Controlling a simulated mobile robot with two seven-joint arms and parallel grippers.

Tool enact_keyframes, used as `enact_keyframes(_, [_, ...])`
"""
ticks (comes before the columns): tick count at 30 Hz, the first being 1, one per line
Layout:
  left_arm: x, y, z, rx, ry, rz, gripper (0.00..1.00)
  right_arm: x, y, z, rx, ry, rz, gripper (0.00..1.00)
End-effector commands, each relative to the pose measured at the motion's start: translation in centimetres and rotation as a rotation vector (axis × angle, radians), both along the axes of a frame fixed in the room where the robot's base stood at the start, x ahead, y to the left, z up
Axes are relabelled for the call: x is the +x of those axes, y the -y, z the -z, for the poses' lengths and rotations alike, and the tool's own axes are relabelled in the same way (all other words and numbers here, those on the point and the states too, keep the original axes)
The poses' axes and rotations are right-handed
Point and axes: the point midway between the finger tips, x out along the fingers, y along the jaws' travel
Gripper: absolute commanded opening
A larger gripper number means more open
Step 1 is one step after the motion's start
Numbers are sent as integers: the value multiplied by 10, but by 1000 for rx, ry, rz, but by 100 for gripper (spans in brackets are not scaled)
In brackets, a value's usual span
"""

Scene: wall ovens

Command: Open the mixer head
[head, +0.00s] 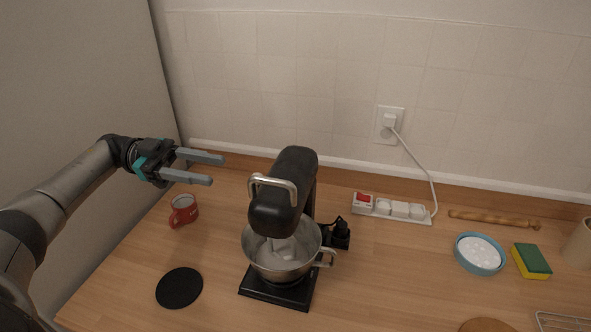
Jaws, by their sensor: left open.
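A black stand mixer (295,169) stands on the wooden counter, left of the picture's middle. Its head is down over a metal bowl (260,262), with a beater inside the bowl. A metal bar handle (273,186) sits at the front of the head. My left gripper (218,170) is open and empty. It is in the air to the left of the mixer head, apart from it, with its fingers pointing right. My right gripper does not show.
A red mug (183,212) stands below my left gripper. A black round mat (179,288) lies left of the mixer. A power strip (392,208), a blue bowl (480,254), a sponge (531,261) and a rolling pin (494,219) lie to the right.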

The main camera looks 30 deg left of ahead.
Motion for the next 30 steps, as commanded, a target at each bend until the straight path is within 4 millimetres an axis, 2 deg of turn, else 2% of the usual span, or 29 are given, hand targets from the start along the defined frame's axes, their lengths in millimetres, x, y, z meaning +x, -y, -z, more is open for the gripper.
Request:
enact_keyframes(7, [5, 26, -2, -2, -1, 2, 47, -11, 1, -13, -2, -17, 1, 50])
enact_keyframes(21, [24, 116, -3, -5, 1, 2, 47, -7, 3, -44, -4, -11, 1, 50])
enact_keyframes(25, [29, 134, -2, -3, 2, 1, 47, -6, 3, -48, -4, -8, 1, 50])
enact_keyframes(30, [31, 145, -1, -1, 0, -1, 47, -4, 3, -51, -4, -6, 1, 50])
